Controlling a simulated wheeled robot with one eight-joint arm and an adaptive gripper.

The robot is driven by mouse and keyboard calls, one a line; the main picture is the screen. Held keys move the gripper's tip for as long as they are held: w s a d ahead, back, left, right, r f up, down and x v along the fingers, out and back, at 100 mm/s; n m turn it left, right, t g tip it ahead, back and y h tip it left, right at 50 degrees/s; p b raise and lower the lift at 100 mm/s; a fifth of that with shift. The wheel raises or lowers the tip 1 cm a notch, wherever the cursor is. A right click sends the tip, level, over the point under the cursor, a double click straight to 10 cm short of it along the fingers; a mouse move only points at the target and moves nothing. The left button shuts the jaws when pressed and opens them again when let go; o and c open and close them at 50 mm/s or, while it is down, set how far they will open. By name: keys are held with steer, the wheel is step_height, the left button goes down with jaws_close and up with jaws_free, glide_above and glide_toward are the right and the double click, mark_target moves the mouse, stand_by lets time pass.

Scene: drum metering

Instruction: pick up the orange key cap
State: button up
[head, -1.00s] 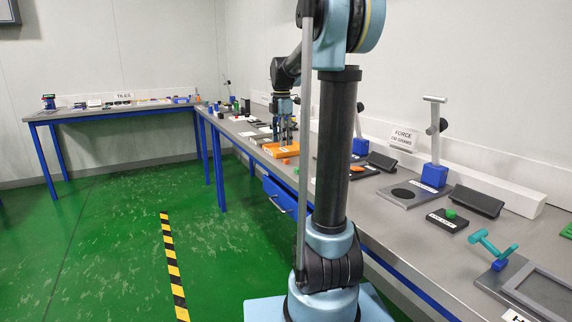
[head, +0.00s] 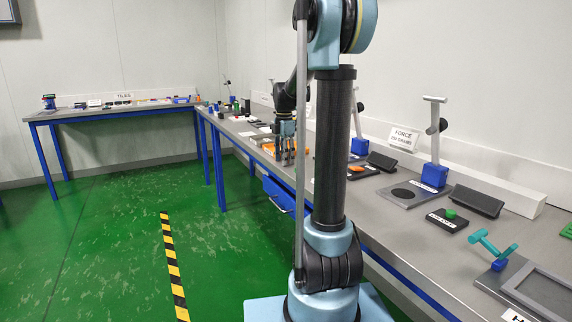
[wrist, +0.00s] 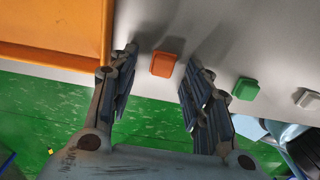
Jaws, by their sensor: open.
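The orange key cap (wrist: 163,64) is a small rounded square block lying on the grey bench near its front edge in the wrist view. My gripper (wrist: 160,88) is open, with one finger on each side of the cap in the picture and nothing held between them. Whether the fingertips are down at the cap's height cannot be told. In the head view my gripper (head: 287,158) is low over the bench beside the orange tray (head: 272,148). The cap cannot be made out there.
In the wrist view the orange tray (wrist: 60,62) lies close left of my gripper. A green cap (wrist: 245,89) and a pale grey cap (wrist: 307,98) lie to the right along the bench edge. Green floor shows beyond the edge.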

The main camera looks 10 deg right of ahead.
steer(key=c, duration=0.8)
steer(key=shift+r, duration=0.15)
